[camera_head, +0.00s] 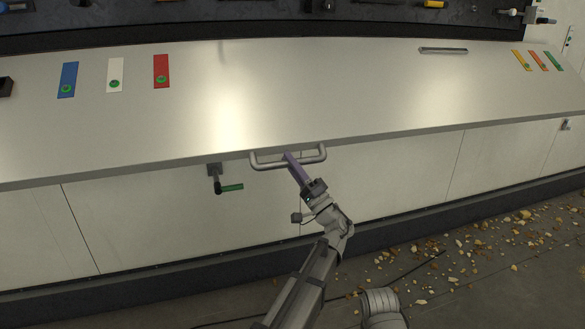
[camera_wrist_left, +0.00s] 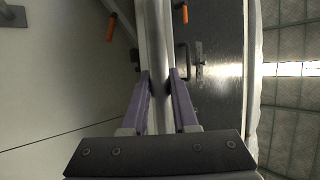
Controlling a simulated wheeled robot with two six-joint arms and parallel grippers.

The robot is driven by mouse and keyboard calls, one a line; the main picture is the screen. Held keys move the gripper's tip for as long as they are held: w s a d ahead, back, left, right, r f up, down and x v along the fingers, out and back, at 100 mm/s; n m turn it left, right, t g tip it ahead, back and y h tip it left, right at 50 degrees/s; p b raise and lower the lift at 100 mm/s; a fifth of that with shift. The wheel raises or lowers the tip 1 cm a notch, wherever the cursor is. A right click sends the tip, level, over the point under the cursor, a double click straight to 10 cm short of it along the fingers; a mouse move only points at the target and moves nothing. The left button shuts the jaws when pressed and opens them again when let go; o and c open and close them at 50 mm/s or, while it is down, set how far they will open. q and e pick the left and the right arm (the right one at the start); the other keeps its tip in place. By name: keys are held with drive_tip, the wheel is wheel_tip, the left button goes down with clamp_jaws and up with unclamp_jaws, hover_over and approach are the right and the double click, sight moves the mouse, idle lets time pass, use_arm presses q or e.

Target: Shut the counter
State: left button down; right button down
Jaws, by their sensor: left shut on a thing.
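The counter (camera_head: 290,90) is a wide pale metal panel that spans the head view, with its front edge toward me. A grey bar handle (camera_head: 322,153) sticks out from the middle of that edge. My left gripper (camera_head: 291,160) reaches up from below and is shut on the handle. In the left wrist view its purple fingers (camera_wrist_left: 159,80) stand on either side of a pale upright bar (camera_wrist_left: 157,35). My right gripper is not in view.
A green-handled latch (camera_head: 229,188) hangs below the counter, left of the handle. Coloured strips, including a red one (camera_head: 161,71), lie on the counter. A grey bar (camera_head: 443,50) is at its back right. Pale and yellowish debris (camera_head: 460,255) litters the floor at right.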

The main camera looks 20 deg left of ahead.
use_arm(q)
drive_tip(key=w+a+f+b, duration=0.7)
drive_tip(key=w+f+b, duration=0.1)
drive_tip(key=w, duration=0.3)
drive_tip(key=w+a+f+b, duration=0.8)
drive_tip(key=w+f, duration=0.1)
drive_tip(key=w, duration=0.2)
drive_tip(key=shift+f, duration=0.35)
drive_tip(key=shift+w, duration=0.15)
drive_tip(key=c, duration=0.7)
unclamp_jaws()
drive_tip(key=shift+a+f, duration=0.1)
drive_tip(key=shift+b, duration=0.3)
